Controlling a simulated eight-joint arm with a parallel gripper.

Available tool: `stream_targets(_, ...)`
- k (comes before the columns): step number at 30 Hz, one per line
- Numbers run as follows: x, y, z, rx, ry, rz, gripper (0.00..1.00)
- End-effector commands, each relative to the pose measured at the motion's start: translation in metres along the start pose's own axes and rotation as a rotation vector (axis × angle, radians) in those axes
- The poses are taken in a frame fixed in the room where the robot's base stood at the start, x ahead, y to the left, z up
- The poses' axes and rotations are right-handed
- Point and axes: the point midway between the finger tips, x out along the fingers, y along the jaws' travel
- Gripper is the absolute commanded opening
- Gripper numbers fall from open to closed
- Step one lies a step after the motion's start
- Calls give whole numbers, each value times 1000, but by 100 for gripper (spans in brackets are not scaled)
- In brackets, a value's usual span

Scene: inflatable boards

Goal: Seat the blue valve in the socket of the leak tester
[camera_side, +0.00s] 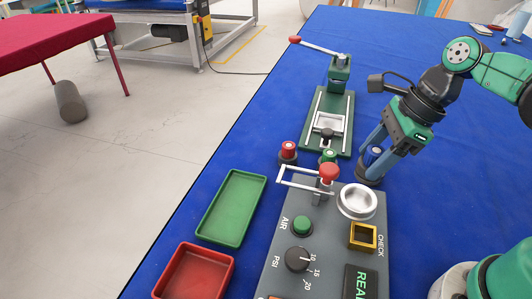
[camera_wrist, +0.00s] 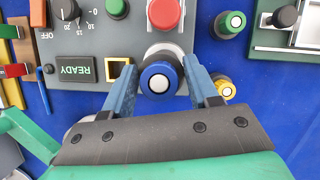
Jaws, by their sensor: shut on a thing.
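The blue valve (camera_wrist: 159,80), with a white centre, is between the fingers of my gripper (camera_wrist: 166,84) in the wrist view. My gripper (camera_side: 376,150) is shut on it in the side view, where the valve (camera_side: 376,151) is partly covered by the fingers. The grey leak tester (camera_side: 325,236) carries a round silver socket (camera_side: 357,201), which looks empty. The held valve appears just behind the socket, apart from it; its exact height is unclear. In the wrist view the valve covers most of the socket, leaving some silver rim (camera_wrist: 163,49) above it.
The red-knobbed clamp (camera_side: 328,174) stands beside the socket. Red (camera_side: 288,151) and green (camera_side: 329,157) valves stand behind the tester; a yellow valve (camera_wrist: 223,88) is close to a finger. Green (camera_side: 232,207) and red (camera_side: 194,275) trays lie left. A green press (camera_side: 335,110) stands farther back.

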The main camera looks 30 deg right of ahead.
Motion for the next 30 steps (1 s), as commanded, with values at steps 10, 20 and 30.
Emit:
stream_targets(10, 28, 0, -12, 0, 0, 0, 0)
stream_targets(20, 55, 0, -22, 0, 0, 0, 0)
stream_targets(30, 63, 1, -26, 0, 0, 0, 0)
